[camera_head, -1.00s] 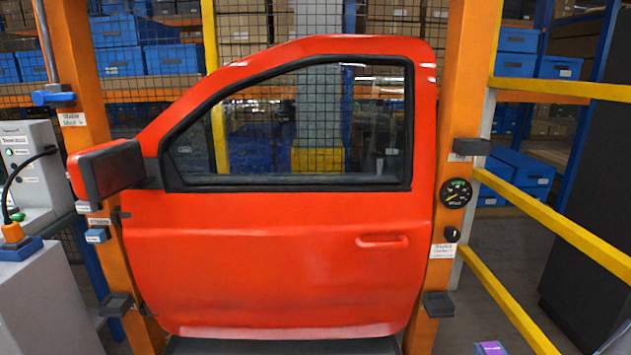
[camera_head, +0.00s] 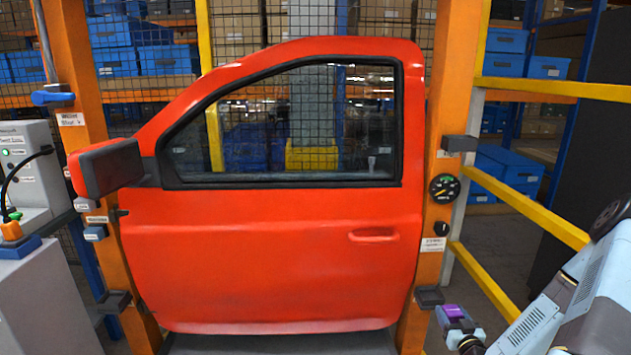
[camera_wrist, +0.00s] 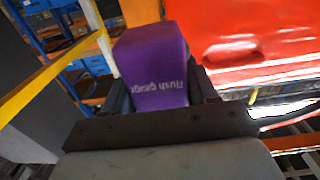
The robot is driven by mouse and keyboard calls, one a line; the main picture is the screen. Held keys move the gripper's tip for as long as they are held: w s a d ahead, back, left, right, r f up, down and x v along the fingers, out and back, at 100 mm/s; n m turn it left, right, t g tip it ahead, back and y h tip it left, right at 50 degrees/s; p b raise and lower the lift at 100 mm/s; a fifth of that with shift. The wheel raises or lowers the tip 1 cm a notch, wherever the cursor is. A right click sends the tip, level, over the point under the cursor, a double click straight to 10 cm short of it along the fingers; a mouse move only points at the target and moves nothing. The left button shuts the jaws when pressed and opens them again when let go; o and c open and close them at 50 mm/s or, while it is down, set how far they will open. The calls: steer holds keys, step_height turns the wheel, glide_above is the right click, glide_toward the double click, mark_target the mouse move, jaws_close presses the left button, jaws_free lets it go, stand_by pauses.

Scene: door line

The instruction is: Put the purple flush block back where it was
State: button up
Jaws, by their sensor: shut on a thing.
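The purple flush block (camera_wrist: 152,66), lettered "flush gauge", is held between the two dark fingers of my gripper (camera_wrist: 160,90) in the wrist view. The lettering appears upside down there. In the head view the purple block (camera_head: 454,311) shows small at the lower right, at the end of my gripper (camera_head: 458,322). The gripper is right of the red door (camera_head: 270,255) and just right of the lower end of the orange right post. The block appears clear of the door and post.
The orange right post (camera_head: 437,170) carries a gauge (camera_head: 444,187), a small knob and dark brackets, one low bracket (camera_head: 429,296) close to my gripper. Yellow rails (camera_head: 520,205) run along the right. A grey cabinet (camera_head: 45,290) stands at the left.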

steer(key=w+a+r, duration=0.3)
steer(key=w+a, duration=0.3)
steer(key=a, duration=0.2)
steer(key=w+a+r, duration=0.3)
steer(key=w+a, duration=0.3)
steer(key=a, duration=0.2)
steer(key=shift+a+r, duration=0.3)
steer(key=shift+a, duration=0.05)
steer(key=shift+w, duration=0.1)
steer(key=shift+d, duration=0.1)
steer(key=s+f, duration=0.6)
steer(key=f, duration=0.1)
steer(key=shift+f, duration=0.1)
steer(key=shift+d, duration=0.1)
